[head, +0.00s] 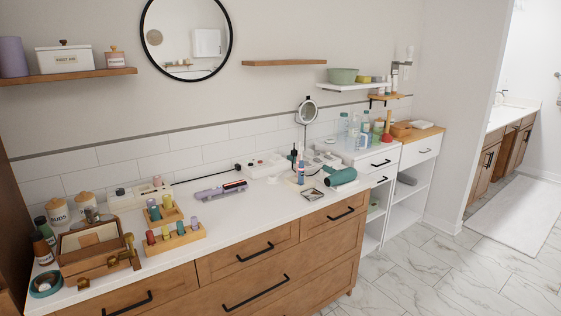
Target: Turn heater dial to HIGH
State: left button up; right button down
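I cannot make out a heater dial or any HIGH marking at this size. A white box-like device (263,165) with a dark cord stands at the back of the white counter (225,215). A pale device with rounded parts (318,160) stands to its right, near a round mirror on a stand (306,113). I cannot tell whether either of these is the heater. Neither of my grippers is in view.
A purple hair tool (220,191) and wooden holders with coloured pegs (174,238) lie on the counter. A wooden box with brass parts (95,258) stands at the left. A teal roll (341,177) lies near the right end. The floor (430,270) at right is clear.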

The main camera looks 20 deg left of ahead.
aim_at(120, 191)
jog(key=u, duration=1.75)
